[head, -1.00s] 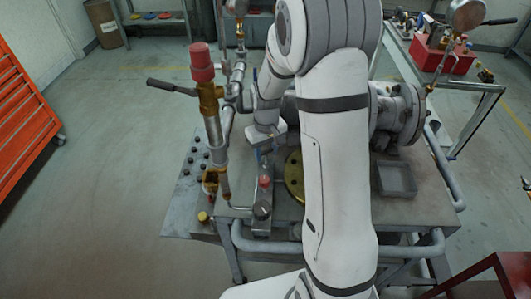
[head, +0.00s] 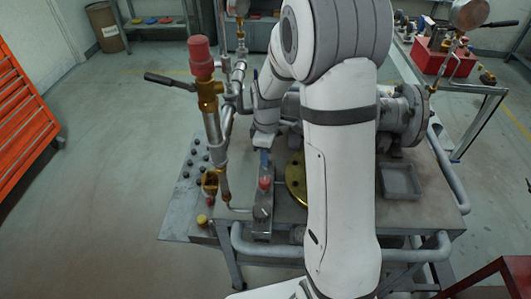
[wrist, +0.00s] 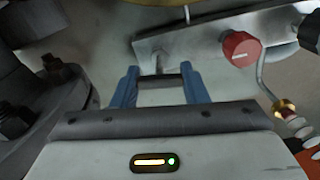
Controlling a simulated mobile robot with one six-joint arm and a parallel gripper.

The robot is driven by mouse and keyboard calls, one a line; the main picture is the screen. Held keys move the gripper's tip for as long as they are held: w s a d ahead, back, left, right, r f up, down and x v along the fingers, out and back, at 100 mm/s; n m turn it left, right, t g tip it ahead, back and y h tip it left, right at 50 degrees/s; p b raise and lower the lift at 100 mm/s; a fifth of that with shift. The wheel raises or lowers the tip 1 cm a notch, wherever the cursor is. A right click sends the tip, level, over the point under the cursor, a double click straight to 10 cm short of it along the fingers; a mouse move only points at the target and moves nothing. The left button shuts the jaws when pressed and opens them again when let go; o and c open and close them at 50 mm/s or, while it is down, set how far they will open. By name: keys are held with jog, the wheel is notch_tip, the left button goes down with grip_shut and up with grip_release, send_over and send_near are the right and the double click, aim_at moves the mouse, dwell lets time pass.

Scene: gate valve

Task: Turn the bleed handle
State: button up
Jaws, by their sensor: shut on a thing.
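In the wrist view, my gripper (wrist: 163,88) has two blue fingers closed on the ends of a short dark crossbar, which I take for the bleed handle (wrist: 173,80). A thin metal stem runs from near it to a grey manifold block (wrist: 190,42). A red knob (wrist: 241,48) sits on the block to the right of the fingers, apart from them. In the head view, my gripper (head: 265,160) points down just behind the red knob (head: 265,183) on the manifold block (head: 262,222). The handle is hidden there.
A vertical pipe with a red cap (head: 201,55) stands close to the left of my arm. A brass disc (head: 296,178) lies right of the block. A grey tray (head: 399,181) is at the bench's right. In the wrist view, a bent tube (wrist: 264,78) passes at right.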

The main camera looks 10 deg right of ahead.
jog(key=shift+w+r+n, duration=0.1)
jog(key=shift+n, duration=0.4)
jog(key=o, duration=1)
jog(key=shift+r, duration=3.85)
jog(key=s+r+m+t, duration=0.1)
jog(key=s+r+m, duration=0.1)
jog(key=s+m, duration=0.2)
jog(key=s+r+m, duration=0.2)
jog(key=s+m, duration=0.3)
jog(key=s, duration=0.5)
jog(key=s+r+m+t, duration=0.1)
jog(key=s+r+m, duration=0.1)
jog(key=s+m, duration=0.2)
jog(key=shift+s+r+t, duration=0.15)
jog(key=shift+s+r, duration=0.05)
jog(key=shift+s, duration=0.65)
jog(key=shift+s+r+t, duration=0.15)
jog(key=shift+s, duration=0.7)
